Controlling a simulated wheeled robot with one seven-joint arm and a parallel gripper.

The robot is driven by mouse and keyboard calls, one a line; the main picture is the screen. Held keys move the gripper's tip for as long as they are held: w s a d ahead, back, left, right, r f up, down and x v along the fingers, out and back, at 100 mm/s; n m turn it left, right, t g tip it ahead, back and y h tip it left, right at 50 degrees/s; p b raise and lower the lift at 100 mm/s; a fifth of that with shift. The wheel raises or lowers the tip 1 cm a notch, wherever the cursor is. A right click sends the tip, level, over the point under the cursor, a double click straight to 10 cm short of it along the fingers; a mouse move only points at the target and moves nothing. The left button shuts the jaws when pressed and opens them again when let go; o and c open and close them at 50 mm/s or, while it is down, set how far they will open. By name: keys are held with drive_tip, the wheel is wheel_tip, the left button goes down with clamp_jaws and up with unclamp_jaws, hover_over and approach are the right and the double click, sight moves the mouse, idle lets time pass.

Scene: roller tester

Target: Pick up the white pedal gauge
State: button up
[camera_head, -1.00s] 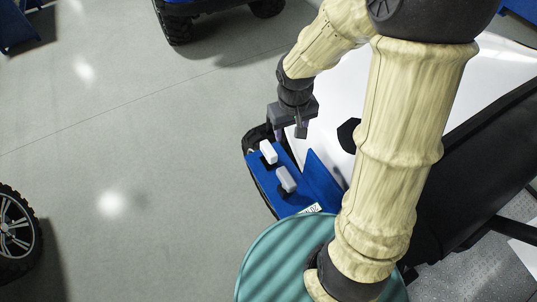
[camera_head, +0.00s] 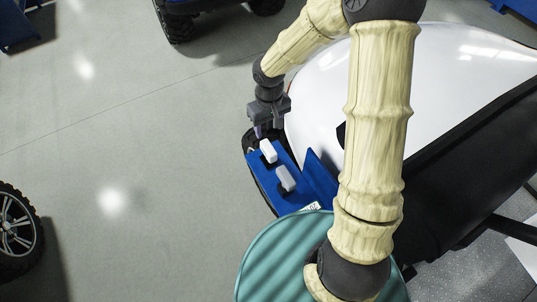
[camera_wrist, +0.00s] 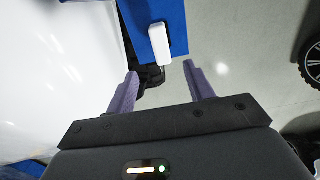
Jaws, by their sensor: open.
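A white block (camera_head: 268,151), which looks like the white pedal gauge, stands on the blue panel (camera_head: 263,177) near its far end. A similar pale grey-lilac block (camera_head: 285,178) stands beside it, closer to the teal round surface. In the wrist view the white gauge (camera_wrist: 160,44) lies just ahead of the fingertips, roughly centred between them. My gripper (camera_head: 264,131) is just beyond the white gauge in the head view, apart from it as far as I can tell. In the wrist view my gripper (camera_wrist: 160,70) has its purple fingers spread with nothing between them.
A large glossy white body (camera_head: 440,65) rises right of the panel, with a black seat-like part (camera_head: 450,170) nearby. A teal round surface (camera_head: 290,250) is in front. A black tire (camera_head: 16,225) stands at the left. The grey floor (camera_head: 120,150) between is clear.

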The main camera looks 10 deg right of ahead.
sight(269, 147)
wheel_tip(269, 147, down, 9)
drive_tip(key=shift+r, duration=0.15)
idle(0.4)
wheel_tip(269, 147, down, 5)
drive_tip(key=shift+f+p, duration=0.15)
drive_tip(key=shift+p, duration=0.25)
drive_tip(key=shift+c, duration=0.2)
clamp_jaws()
